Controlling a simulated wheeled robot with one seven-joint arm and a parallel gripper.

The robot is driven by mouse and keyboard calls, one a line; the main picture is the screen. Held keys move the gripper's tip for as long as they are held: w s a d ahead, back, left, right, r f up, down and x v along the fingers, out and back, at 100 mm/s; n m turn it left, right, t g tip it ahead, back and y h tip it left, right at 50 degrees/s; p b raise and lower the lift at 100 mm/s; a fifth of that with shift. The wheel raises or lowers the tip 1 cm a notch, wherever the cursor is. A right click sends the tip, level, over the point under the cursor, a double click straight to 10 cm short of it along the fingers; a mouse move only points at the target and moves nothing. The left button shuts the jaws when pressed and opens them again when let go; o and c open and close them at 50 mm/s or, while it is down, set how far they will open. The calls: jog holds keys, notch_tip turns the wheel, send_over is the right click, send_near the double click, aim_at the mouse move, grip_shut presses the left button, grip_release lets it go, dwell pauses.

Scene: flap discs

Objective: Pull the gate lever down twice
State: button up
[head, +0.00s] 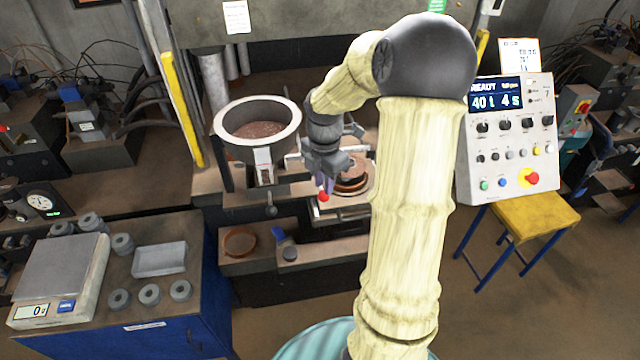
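A hopper (258,147) with a wide round rim and brown granular fill stands left of my arm in the head view. A pale bar (302,153) runs from the hopper's side toward my gripper. A red knob (323,197) shows just below my gripper and seems to be the end of the gate lever; the lever itself is mostly hidden. My gripper (333,172) points down just above the red knob, right of the hopper's outlet. Its fingers overlap the parts behind, so I cannot tell whether they are open or touching the lever.
A round mould with brown discs (352,182) lies right behind my gripper. A control panel (508,140) reading READY stands on a yellow stool (535,215) to the right. A scale (60,275) and several grey rings sit on the blue cabinet (190,335) at left.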

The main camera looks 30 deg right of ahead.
notch_tip(320, 180, down, 9)
jog(key=b, duration=0.4)
jog(key=shift+f+b, duration=0.15)
jog(key=shift+b, duration=0.25)
dwell(0.9)
notch_tip(320, 180, up, 10)
jog(key=p, duration=1)
jog(key=shift+r+p, duration=0.2)
jog(key=shift+p, duration=0.1)
jog(key=shift+f, duration=0.1)
dwell(0.6)
